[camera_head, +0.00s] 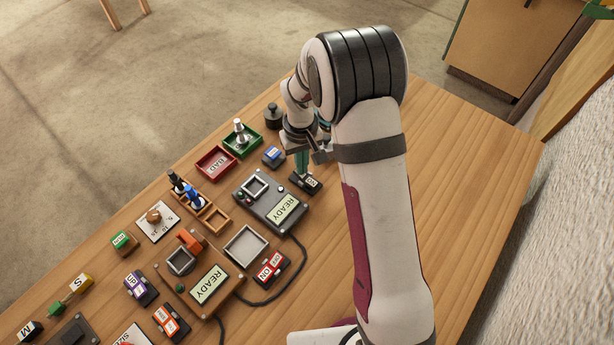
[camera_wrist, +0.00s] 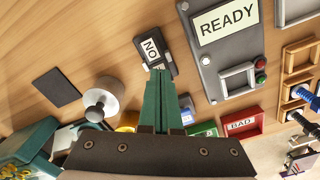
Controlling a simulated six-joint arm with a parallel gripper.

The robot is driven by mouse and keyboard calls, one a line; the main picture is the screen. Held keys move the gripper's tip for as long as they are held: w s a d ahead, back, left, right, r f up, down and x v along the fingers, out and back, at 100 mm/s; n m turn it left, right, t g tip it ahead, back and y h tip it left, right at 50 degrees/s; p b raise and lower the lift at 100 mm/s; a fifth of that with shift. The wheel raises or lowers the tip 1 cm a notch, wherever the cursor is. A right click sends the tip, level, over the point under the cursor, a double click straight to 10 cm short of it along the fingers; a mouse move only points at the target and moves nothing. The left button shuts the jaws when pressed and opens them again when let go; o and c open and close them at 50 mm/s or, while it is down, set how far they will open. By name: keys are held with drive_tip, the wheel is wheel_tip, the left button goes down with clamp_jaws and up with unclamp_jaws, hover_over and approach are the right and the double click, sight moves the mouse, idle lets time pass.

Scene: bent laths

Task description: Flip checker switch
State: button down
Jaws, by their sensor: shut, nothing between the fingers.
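A black rocker switch (camera_head: 306,183) with a white ON label lies on the table beside the grey READY box (camera_head: 270,201). In the wrist view the switch (camera_wrist: 153,48) shows "ON" on its far half, and my fingertips cover part of its near end. My gripper (camera_head: 303,173) points down at the switch; its green fingers (camera_wrist: 159,75) are shut together with nothing between them. I cannot tell whether the tips touch the switch. The grey box (camera_wrist: 226,50) shows a READY screen, an empty square frame, and red and green buttons.
A red BAD tray (camera_head: 216,162) and a green tray (camera_head: 243,140) holding a metal part stand at the back. A second READY box (camera_head: 208,283) and a red OFF/ON switch (camera_head: 270,266) are nearer, with black cables. The table's right side is clear.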

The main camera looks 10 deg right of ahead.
drive_tip(key=shift+f, duration=0.7)
drive_tip(key=shift+r, duration=3.55)
drive_tip(key=shift+s+r, duration=0.1)
drive_tip(key=s+d+r+m+y, duration=0.1)
drive_tip(key=s+d+r+m, duration=0.15)
drive_tip(key=s+r, duration=0.5)
drive_tip(key=s+d+r+m, duration=0.1)
drive_tip(key=s+r+m, duration=0.3)
drive_tip(key=s, duration=0.7)
drive_tip(key=s+m, duration=0.2)
drive_tip(key=s, duration=0.8)
drive_tip(key=shift+a+r+y, duration=0.15)
drive_tip(key=shift+a+y, duration=0.05)
drive_tip(key=shift+y, duration=0.2)
